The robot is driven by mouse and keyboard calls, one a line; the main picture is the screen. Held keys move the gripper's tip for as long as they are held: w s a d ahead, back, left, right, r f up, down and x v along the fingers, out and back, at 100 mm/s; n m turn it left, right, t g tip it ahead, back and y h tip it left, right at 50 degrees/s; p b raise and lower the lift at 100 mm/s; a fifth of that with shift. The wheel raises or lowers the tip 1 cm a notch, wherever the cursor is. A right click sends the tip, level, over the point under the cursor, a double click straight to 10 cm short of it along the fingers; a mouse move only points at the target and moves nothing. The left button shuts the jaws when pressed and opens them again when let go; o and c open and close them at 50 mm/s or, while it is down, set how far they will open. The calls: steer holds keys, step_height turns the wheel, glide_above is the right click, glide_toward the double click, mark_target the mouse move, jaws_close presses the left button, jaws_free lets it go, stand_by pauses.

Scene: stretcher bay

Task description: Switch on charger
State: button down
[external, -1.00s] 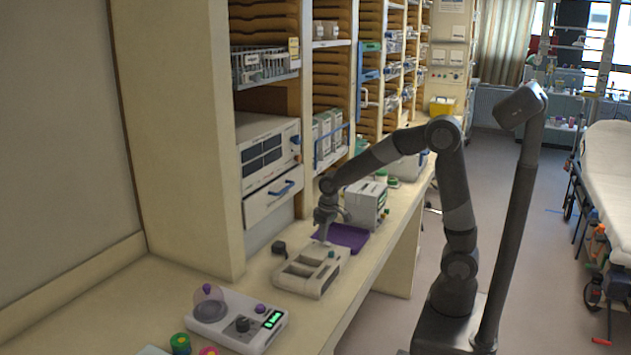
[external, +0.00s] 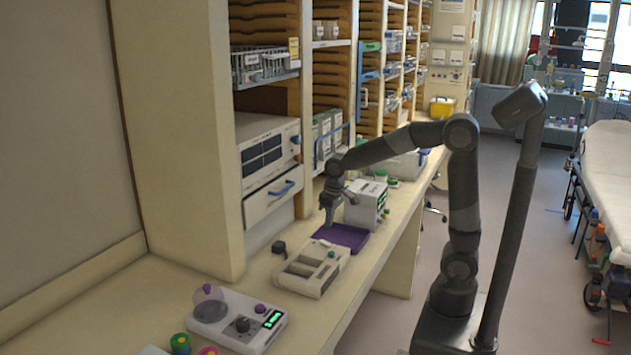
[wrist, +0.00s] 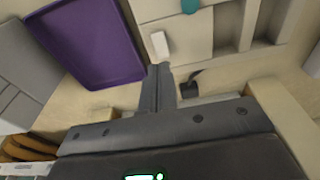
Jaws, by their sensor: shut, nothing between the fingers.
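The charger (external: 330,277) is a beige box with several open slots, standing on the counter. Its top also shows in the wrist view (wrist: 190,48), with a white rocker switch (wrist: 160,45) and a teal button (wrist: 190,5). I cannot tell from these views which way the rocker is tipped. My gripper (external: 327,224) is above the charger's far end, apart from it. In the wrist view its closed fingers (wrist: 158,70) point toward the white switch with nothing between them.
A purple tray (external: 343,236) lies just beyond the charger. A grey-white box with a display (external: 363,203) stands behind it. A black plug-like piece (external: 279,247) is beside the charger. A white device with a green display (external: 237,320) is nearer. Shelves line the left.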

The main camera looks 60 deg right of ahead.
step_height(320, 180, up, 7)
glide_above(322, 241)
steer(key=s, duration=0.4)
steer(key=shift+w+d, duration=0.1)
steer(key=shift+w, duration=0.15)
steer(key=shift+r, duration=0.1)
steer(key=shift+w+r+t, duration=0.1)
steer(key=shift+t, duration=0.4)
steer(key=x, duration=1.4)
